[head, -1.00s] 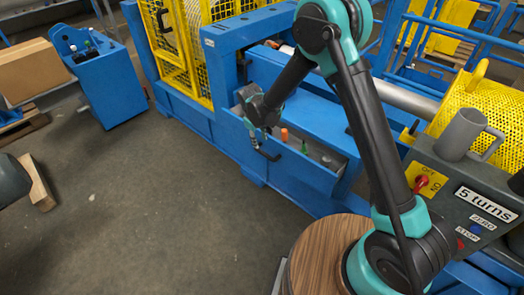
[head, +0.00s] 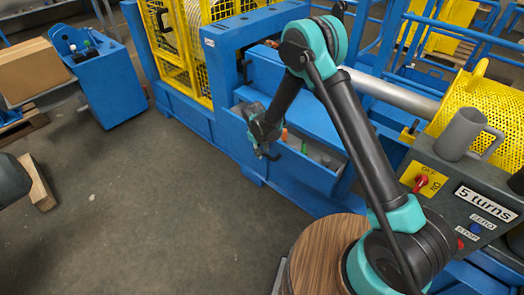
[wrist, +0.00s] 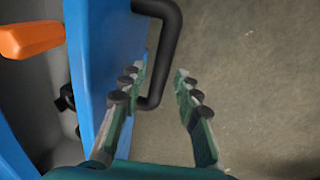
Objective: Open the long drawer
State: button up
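The long blue drawer (head: 308,174) stands partly pulled out of the blue machine frame, with its inside showing from above. In the wrist view its front wall (wrist: 88,45) runs down the left side. A black bar handle (wrist: 170,45) projects from this wall over the floor. My gripper (wrist: 160,75) is open, with one finger along the drawer front and the other over the floor. The handle's near end lies between or just beyond the fingers; contact cannot be told. In the head view my gripper (head: 264,145) is at the drawer's left part, partly hiding the handle.
An orange object (head: 284,135), a green one (head: 303,148) and a grey one lie in the drawer. Bare floor (head: 150,200) is clear in front. A wooden round stool or drum top (head: 325,255) and a control panel (head: 470,195) with a grey mug (head: 460,133) are at right.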

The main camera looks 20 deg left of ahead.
grip_shut()
jog(key=s, duration=0.1)
jog(key=s+a, duration=0.1)
jog(key=shift+s+a, duration=0.1)
jog(key=shift+s, duration=0.3)
jog(key=shift+o, duration=1.4)
grip_release()
